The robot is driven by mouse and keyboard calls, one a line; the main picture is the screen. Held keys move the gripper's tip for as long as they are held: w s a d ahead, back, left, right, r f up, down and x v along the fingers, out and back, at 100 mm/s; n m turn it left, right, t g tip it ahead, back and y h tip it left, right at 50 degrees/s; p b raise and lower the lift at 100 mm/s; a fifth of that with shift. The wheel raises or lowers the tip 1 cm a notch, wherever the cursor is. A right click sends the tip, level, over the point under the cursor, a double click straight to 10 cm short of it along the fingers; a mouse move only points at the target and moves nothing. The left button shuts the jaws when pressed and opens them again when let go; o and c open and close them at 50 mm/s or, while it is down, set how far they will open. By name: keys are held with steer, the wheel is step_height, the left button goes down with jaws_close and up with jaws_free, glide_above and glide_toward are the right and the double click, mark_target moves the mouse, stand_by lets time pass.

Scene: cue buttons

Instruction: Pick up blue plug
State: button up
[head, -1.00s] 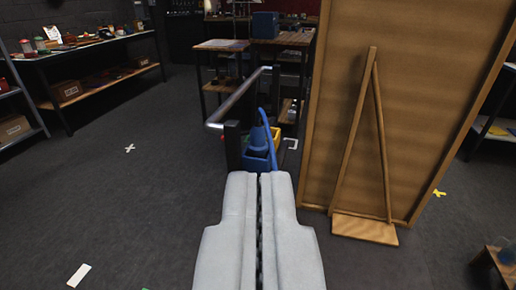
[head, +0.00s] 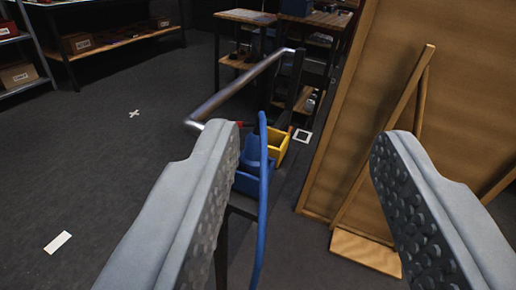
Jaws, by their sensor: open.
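My gripper (head: 305,136) is open wide and empty, its two grey padded fingers reaching forward from the lower edge. A long curved blue cable-like piece (head: 263,195) stands up between the fingers, nearer the left one. A blue body (head: 251,150) shows just behind it, partly hidden by the left finger and the curved piece. I cannot tell for sure which of these is the blue plug, or whether the two are joined. Neither finger visibly grips either of them.
A cart with a metal handle rail (head: 240,85) holds a blue bin (head: 254,183) and a yellow bin (head: 279,147). A large wooden board (head: 350,110) with a prop leg stands close on the right. Shelves (head: 105,45) line the back left.

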steer(key=w+f+n+g+y, duration=0.1)
steer(key=w+f+y, duration=0.1)
steer(key=w+f, duration=0.45)
steer(key=n+g+y, duration=0.1)
steer(key=g+y, duration=0.1)
steer(key=g, duration=0.1)
glide_toward(259, 145)
steer(key=x, duration=0.6)
steer(key=shift+w+f, duration=0.25)
steer(key=shift+f, duration=0.1)
steer(key=shift+x, duration=2.75)
steer(key=shift+a+r, duration=0.15)
steer(key=shift+r, duration=0.1)
jaws_close()
